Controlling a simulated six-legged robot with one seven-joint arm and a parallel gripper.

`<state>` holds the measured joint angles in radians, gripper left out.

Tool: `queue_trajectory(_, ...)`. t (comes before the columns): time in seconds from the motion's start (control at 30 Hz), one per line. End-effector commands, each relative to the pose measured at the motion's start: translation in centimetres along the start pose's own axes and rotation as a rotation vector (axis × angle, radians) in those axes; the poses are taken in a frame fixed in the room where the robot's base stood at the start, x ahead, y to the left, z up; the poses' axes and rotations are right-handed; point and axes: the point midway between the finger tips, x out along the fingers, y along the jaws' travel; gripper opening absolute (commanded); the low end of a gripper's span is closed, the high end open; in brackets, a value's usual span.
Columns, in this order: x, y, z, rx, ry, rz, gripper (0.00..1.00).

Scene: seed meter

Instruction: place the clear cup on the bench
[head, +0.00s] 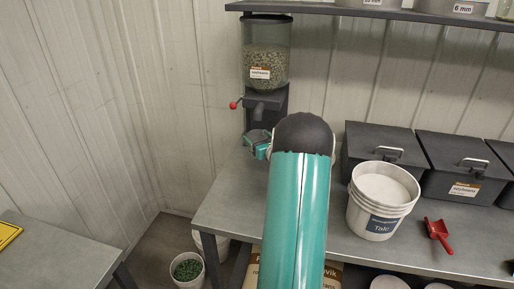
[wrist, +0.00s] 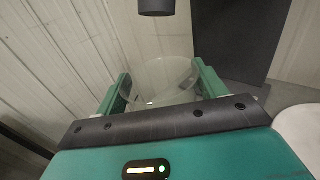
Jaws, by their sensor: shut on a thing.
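The clear cup (wrist: 165,78) is between the two fingers of my gripper (wrist: 160,88) in the wrist view, and the gripper is shut on it. In the head view my gripper (head: 257,148) and the cup (head: 257,137) show small beyond my teal arm, just below the dispenser spout (head: 259,110). The cup looks see-through; I cannot tell whether anything is in it. The grey bench (head: 232,199) lies below, and I cannot tell how far the cup is above it. My arm hides part of the bench.
The seed dispenser (head: 266,65) with a red-knobbed lever (head: 236,104) stands at the back. A white talc bucket (head: 378,209), a red scoop (head: 438,235) and dark lidded bins (head: 462,170) occupy the bench to the right. The bench's left front part is bare.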

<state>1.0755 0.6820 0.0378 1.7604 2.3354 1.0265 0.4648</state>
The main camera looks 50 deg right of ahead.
Motion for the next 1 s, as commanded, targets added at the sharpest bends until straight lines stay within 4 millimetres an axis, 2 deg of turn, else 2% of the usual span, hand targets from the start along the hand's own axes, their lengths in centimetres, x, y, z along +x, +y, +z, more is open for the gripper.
queue_trajectory(0.03, 0.7, -0.3, -1.0, 0.002, 0.001, 0.001, 0.45)
queue_trajectory(0.13, 1.5, -0.8, -1.9, 0.000, -0.001, 0.001, 0.45)
queue_trajectory(0.3, 2.4, -1.1, -2.8, 0.000, -0.001, 0.002, 0.45)
queue_trajectory(0.5, 2.5, -1.1, -5.6, 0.001, 0.000, 0.003, 0.45)
queue_trajectory(0.9, 2.5, -1.2, -6.3, 0.001, 0.000, 0.002, 0.45)
queue_trajectory(0.93, 2.5, -1.2, -6.3, 0.001, 0.000, 0.002, 0.73)
queue_trajectory(1.0, 2.5, -1.2, -6.2, 0.000, -0.001, 0.002, 0.86)
